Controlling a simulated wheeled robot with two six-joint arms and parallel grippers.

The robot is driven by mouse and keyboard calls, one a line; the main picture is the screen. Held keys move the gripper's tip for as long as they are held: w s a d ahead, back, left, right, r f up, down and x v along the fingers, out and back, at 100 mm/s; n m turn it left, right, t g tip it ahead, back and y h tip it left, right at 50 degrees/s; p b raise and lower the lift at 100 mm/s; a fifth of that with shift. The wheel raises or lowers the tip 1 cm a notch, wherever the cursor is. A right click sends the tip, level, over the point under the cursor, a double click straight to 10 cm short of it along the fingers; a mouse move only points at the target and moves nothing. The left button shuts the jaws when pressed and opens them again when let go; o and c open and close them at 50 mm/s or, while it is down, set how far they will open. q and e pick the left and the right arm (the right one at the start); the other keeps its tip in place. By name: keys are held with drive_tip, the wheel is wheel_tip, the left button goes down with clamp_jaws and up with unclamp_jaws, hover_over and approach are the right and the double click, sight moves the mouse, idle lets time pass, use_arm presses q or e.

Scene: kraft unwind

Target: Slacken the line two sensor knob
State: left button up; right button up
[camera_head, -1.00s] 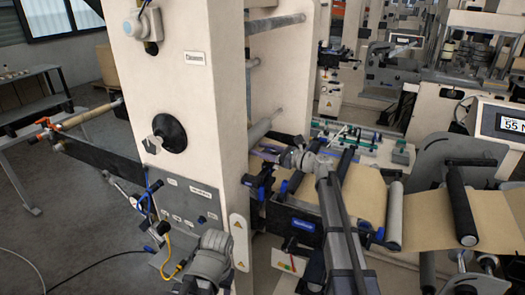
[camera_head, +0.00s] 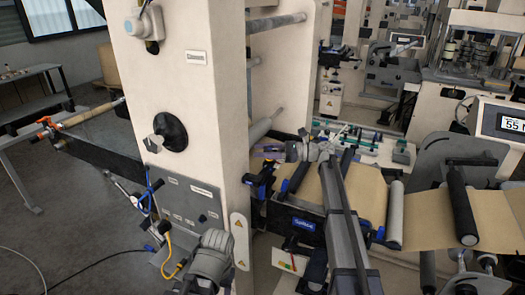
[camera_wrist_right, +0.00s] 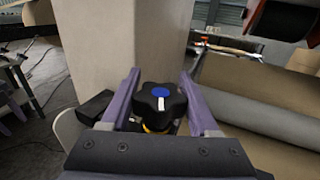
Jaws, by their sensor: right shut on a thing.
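The sensor knob (camera_wrist_right: 160,103) is a black lobed knob with a blue centre cap and a white mark pointing down in the right wrist view. A bit of yellow shows under it. My right gripper (camera_wrist_right: 160,100) has its two purple fingers on either side of the knob, shut on it. In the head view the right gripper (camera_head: 269,152) is small, beside the cream column above the paper web; the knob cannot be made out there. A grey joint of my left arm shows at the bottom, but its jaws are not in view.
The cream machine column (camera_head: 180,90) stands left of my right gripper. The brown paper web (camera_head: 350,192) runs over rollers beneath my right arm. A display (camera_head: 503,123) is at the right. A grey roller (camera_head: 395,215) lies right of my arm.

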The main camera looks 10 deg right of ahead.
drive_tip(key=shift+f, duration=0.1)
drive_tip(key=o, duration=1.4)
drive_tip(key=d, duration=0.2)
drive_tip(key=s+d, duration=0.1)
drive_tip(key=d, duration=0.4)
drive_tip(key=shift+s+d, duration=0.25)
drive_tip(key=shift+d, duration=0.1)
